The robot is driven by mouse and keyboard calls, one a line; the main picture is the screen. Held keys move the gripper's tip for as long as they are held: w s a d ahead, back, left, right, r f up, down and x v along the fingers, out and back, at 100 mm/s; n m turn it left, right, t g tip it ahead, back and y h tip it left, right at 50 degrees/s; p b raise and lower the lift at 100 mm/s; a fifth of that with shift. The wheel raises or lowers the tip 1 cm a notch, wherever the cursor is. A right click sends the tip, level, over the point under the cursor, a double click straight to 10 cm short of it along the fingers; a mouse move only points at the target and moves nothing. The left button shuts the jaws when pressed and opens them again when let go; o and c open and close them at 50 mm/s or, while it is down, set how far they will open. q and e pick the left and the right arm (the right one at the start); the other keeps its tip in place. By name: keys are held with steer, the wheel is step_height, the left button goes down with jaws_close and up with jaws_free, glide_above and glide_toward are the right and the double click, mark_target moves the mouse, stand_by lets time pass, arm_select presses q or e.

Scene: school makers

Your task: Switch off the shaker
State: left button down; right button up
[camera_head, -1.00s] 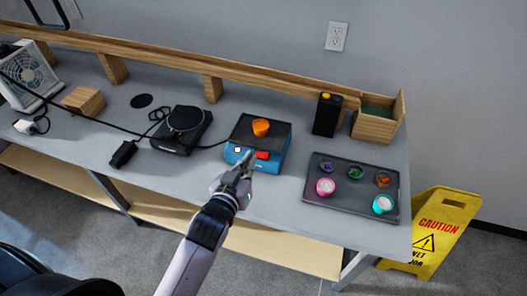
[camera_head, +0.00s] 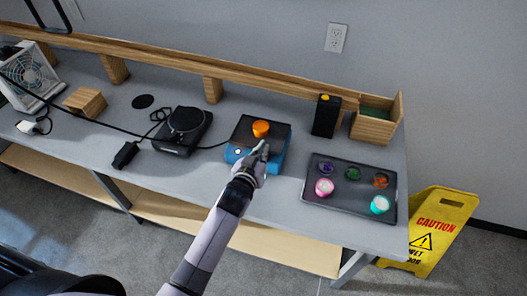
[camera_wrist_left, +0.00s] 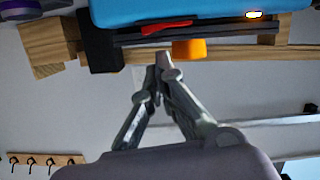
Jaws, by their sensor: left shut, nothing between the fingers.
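The shaker (camera_head: 236,158) is a blue box with a black top that carries an orange cup (camera_head: 261,128). A small pale button (camera_head: 237,152) shows on the left of its front. My left gripper (camera_head: 263,148) is shut and empty, its fingertips over the right part of the shaker's front and hiding the red switch there. The left wrist view is upside down; it shows the shaker's blue body (camera_wrist_left: 170,10), the red switch (camera_wrist_left: 166,27), the lit button (camera_wrist_left: 254,14) and the shut fingertips (camera_wrist_left: 163,58) close to the switch. I cannot tell whether they touch it.
A dark tray (camera_head: 335,200) with several small colored jars is to the right. A black device (camera_head: 183,130) with a round plate and a cable is to the left. A black box (camera_head: 326,116) and a wooden bin (camera_head: 374,128) stand behind right.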

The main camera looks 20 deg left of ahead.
arm_select(q)
steer(key=shift+d+f, duration=0.1)
steer(key=shift+f, duration=0.5)
